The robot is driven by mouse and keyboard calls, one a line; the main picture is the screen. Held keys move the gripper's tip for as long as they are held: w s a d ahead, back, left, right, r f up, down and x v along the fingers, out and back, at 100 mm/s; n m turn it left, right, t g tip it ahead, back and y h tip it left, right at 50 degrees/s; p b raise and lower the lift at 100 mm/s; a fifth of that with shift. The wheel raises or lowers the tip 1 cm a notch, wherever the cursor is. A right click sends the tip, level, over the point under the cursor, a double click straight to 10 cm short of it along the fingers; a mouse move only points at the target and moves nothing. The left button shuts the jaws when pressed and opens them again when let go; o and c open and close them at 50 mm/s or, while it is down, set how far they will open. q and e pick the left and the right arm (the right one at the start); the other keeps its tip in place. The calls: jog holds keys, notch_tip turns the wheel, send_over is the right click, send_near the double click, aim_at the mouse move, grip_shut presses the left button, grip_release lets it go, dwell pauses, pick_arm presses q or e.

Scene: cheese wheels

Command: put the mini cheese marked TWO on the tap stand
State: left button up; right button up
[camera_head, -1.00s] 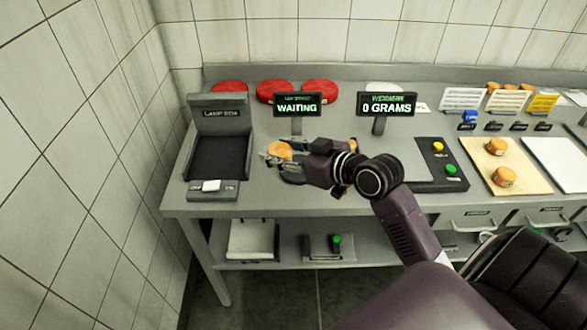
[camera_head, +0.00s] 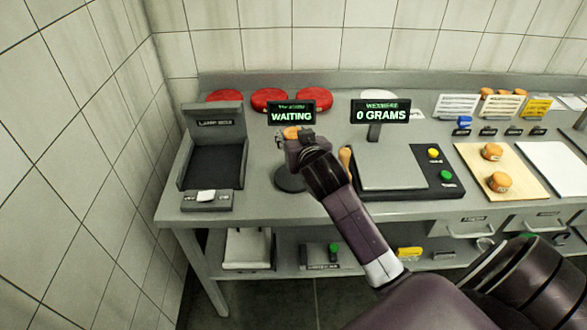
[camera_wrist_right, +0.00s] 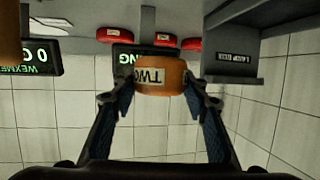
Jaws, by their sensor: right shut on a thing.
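My right gripper (camera_head: 299,136) is shut on a small orange cheese (camera_head: 291,132) with a label reading TWO, clear in the right wrist view (camera_wrist_right: 160,76). The cheese is held between the two fingers, in front of the WAITING display (camera_head: 291,117). Below my gripper is a dark round base (camera_head: 289,181), apparently the tap stand; my gripper and arm hide part of it. The cheese looks raised above it, and no contact shows. My left gripper is not in view.
A lamp box (camera_head: 215,160) stands on the left. Two orange cheeses (camera_head: 492,152) sit on a wooden board (camera_head: 520,182). Red wheels (camera_head: 269,98) line the back.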

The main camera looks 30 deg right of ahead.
notch_tip(320, 180, down, 6)
jog(key=shift+f, duration=2.9)
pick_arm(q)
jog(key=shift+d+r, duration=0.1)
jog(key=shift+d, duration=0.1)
pick_arm(e)
jog(key=o, duration=1.3)
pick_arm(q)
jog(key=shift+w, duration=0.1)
pick_arm(e)
jog(key=shift+s, duration=0.1)
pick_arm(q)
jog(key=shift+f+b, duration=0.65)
pick_arm(e)
jog(key=v, duration=1.2)
